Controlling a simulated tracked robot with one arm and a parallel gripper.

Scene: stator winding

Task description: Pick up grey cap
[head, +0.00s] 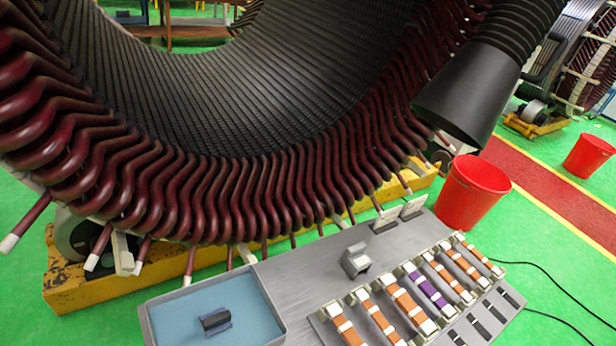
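A small light-grey block-like piece (356,260), which looks like the grey cap, sits on the grey metal worktable (300,274), right of the blue-lined tray and left of the row of wrapped bars. Two more small grey pieces, a left one (385,219) and a right one (413,208), stand at the table's back edge below the stator coils. I cannot tell whether these are also caps. My gripper is not in this view.
The stator (200,190) with dark-red coil ends overhangs the table's back. A tray (180,318) holds a dark piece (215,321). Orange and purple wrapped bars (425,288) fill the right. A black hose nozzle (470,95) hangs above a red bucket (472,192).

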